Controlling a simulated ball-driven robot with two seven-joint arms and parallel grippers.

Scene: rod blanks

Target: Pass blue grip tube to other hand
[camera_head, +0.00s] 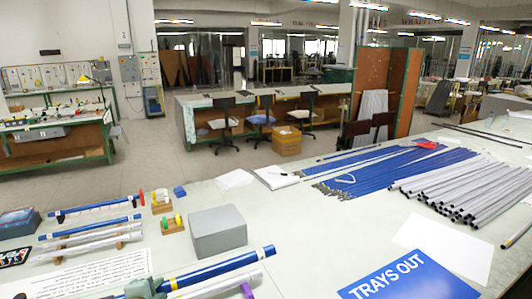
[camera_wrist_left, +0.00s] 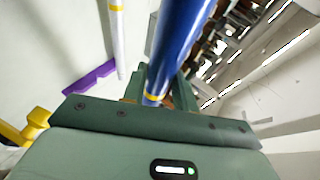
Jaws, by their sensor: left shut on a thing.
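The blue grip tube (camera_head: 217,268) lies slanted at the bottom of the head view, with white and yellow bands at its ends. My left gripper (camera_head: 157,287) is shut on it near its left end. In the left wrist view the tube (camera_wrist_left: 178,45) rises from between the jaws of my left gripper (camera_wrist_left: 158,92), with a yellow ring close to them. The fingertips are partly hidden behind the gripper body. My right gripper is in neither view.
A white tube (camera_head: 222,286) lies beside the held one, near a purple holder (camera_wrist_left: 90,77). A grey box (camera_head: 218,231) stands just behind. More blue tubes (camera_head: 90,225) lie to the left. Blue rods (camera_head: 390,170) and grey pipes (camera_head: 468,188) are at the right.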

